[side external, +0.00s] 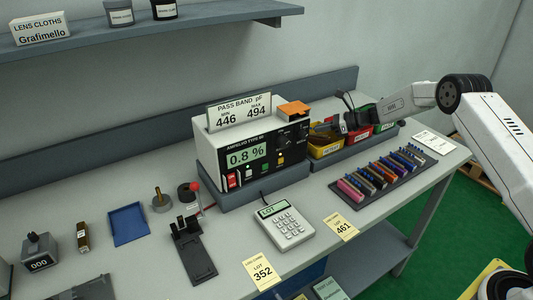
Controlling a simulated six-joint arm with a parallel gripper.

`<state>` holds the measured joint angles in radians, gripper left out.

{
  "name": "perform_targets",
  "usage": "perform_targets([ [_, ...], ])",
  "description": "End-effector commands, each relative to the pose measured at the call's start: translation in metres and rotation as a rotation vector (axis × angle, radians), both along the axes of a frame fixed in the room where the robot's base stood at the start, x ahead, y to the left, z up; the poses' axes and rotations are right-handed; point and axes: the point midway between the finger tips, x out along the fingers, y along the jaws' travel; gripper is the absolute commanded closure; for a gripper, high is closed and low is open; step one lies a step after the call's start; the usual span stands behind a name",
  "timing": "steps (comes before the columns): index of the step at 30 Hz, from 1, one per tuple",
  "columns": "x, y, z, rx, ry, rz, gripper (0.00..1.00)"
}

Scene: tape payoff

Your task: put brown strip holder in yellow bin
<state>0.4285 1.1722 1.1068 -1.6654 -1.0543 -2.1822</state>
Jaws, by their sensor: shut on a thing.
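My gripper (330,127) reaches in from the right, low over the yellow bin (326,150). It is shut on a small dark piece, which I take to be the brown strip holder; the jaws hide most of it and its colour is hard to make out. The yellow bin stands at the left end of a row, close to the right side of the meter. I cannot tell whether the held piece is above the bin's rim or inside it.
A red bin (359,137) and a green bin (385,127) stand right of the yellow one. A rack (405,178) of several coloured strip holders lies in front. The meter (248,153) stands close on the left. A calculator (287,226) lies on the bench.

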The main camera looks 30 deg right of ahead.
Motion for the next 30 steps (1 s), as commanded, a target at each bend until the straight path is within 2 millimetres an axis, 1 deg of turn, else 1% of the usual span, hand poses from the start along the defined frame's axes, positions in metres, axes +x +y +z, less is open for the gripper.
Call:
perform_targets([
  [7, 0.0003, -0.0003, 0.0003, 0.0, -0.002, -0.001, 1.0],
  [12, 0.0002, -0.0002, -0.0029, 0.0, -0.001, -0.001, 1.0],
  [13, 0.0002, -0.0002, -0.0031, 0.0, -0.001, -0.001, 0.88],
  [14, 0.0001, -0.0002, -0.003, 0.0, -0.001, -0.001, 0.79],
  [15, 0.0001, -0.0002, -0.003, 0.0, -0.001, -0.001, 0.66],
  [16, 0.0001, -0.0002, -0.003, 0.0, -0.001, -0.001, 0.59],
  [26, 0.0001, -0.0002, -0.0025, 0.0, -0.001, -0.001, 0.59],
  [30, -0.0004, -0.0008, 0.001, 0.0, -0.001, -0.001, 0.59],
])
